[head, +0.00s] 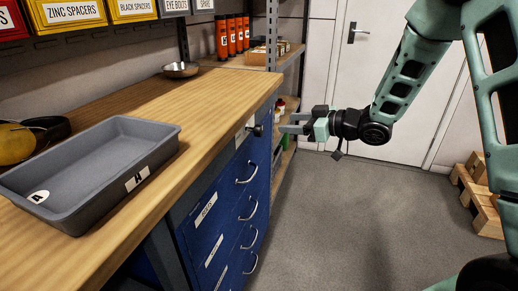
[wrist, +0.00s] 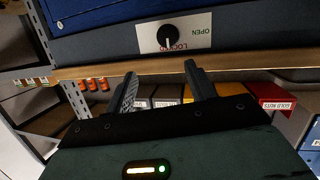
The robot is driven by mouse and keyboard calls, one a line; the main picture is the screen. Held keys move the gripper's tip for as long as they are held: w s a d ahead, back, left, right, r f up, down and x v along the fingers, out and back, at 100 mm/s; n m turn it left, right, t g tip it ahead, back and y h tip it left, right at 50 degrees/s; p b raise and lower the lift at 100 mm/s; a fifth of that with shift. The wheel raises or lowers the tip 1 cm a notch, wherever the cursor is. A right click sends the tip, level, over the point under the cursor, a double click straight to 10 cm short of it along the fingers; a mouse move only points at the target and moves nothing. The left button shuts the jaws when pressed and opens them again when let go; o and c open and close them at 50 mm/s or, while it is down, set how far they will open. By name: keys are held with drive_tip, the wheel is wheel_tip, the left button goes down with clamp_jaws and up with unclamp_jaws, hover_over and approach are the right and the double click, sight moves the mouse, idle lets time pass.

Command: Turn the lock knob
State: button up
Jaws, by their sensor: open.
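The lock knob (head: 258,130) is a small dark round knob on the front of the blue drawer cabinet (head: 215,205), just below the bench top. In the wrist view, the black knob (wrist: 170,32) sits on a white plate (wrist: 195,32) marked OPEN and LOCKED, seen upside down. Its white mark points down in the picture, toward LOCKED. My gripper (head: 284,124) is open and empty, a short way right of the knob in the head view. In the wrist view, the fingertips of my gripper (wrist: 160,71) are apart and short of the knob, which lies beyond them.
A grey tray (head: 150,180) and a metal bowl (head: 181,69) stand on the wooden bench top (head: 190,118). Several drawer handles (head: 248,173) stick out below the knob. Shelving with orange bottles (head: 231,38) is behind. Wooden pallets (head: 478,195) lie at right; the grey floor (head: 345,230) is clear.

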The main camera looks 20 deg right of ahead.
sight(262, 130)
drive_tip(key=s+d+f+n+y+b, duration=0.1)
drive_tip(key=s+d+f+y+b, duration=0.25)
drive_tip(key=d, duration=0.25)
drive_tip(key=shift+g+y, duration=0.35)
drive_tip(key=shift+g, duration=0.05)
drive_tip(key=x, duration=1.7)
drive_tip(key=shift+a+f, duration=0.1)
drive_tip(key=shift+f, duration=0.3)
drive_tip(key=c, duration=1)
drive_tip(key=shift+o, duration=0.3)
